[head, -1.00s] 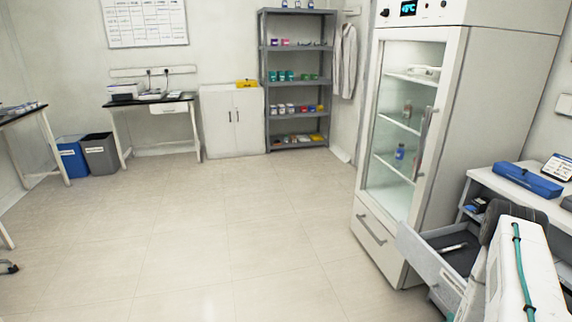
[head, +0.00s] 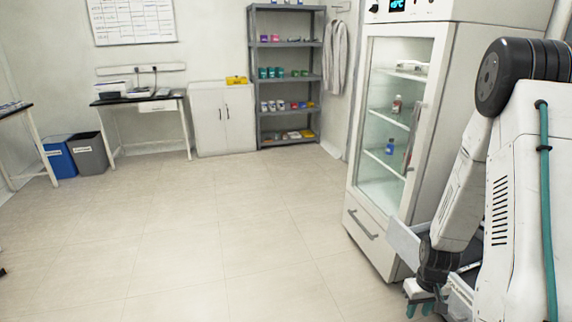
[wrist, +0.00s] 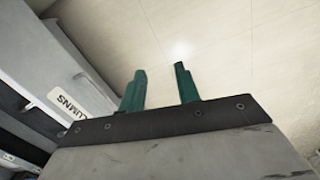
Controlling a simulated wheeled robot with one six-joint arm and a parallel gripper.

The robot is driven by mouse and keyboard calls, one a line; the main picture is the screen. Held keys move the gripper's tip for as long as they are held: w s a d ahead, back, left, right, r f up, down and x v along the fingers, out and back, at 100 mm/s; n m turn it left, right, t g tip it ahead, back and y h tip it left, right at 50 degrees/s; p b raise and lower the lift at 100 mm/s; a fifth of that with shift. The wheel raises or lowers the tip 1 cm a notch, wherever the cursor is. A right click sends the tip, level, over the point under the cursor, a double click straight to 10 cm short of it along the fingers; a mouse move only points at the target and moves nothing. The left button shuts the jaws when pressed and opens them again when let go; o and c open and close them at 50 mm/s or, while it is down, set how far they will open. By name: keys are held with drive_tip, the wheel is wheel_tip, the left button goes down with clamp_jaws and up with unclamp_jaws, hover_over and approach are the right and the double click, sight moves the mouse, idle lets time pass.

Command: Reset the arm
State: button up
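My gripper (wrist: 160,88) shows in the wrist view with its two green fingers apart and nothing between them. Pale floor tiles lie beyond the fingertips. In the head view my gripper (head: 421,308) hangs low at the bottom right, pointing down, in front of the open drawer (head: 404,243). The arm is bent, with its dark elbow high at the right. The drawer also shows at the left of the wrist view (wrist: 75,70), with a label on its front, beside the fingers; I cannot tell how wide the gap is.
A glass-door fridge (head: 385,130) stands shut left of the arm. Grey shelves (head: 284,88), a white cabinet (head: 222,120), a desk (head: 142,100) and blue (head: 58,156) and grey bins (head: 88,153) line the back. The floor (head: 190,230) in the middle is clear.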

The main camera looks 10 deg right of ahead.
drive_tip(key=s+a+r, duration=0.4)
drive_tip(key=a+r, duration=0.3)
drive_tip(key=r, duration=0.5)
drive_tip(key=s+a+r+n+t, duration=0.1)
drive_tip(key=s+a+r, duration=0.4)
drive_tip(key=r, duration=0.8)
drive_tip(key=s+a+r, duration=0.5)
drive_tip(key=a+r, duration=0.4)
drive_tip(key=r, duration=0.4)
drive_tip(key=shift+s+n+t, duration=0.2)
drive_tip(key=shift+n+t, duration=0.1)
drive_tip(key=shift+t, duration=0.1)
drive_tip(key=shift+a, duration=0.1)
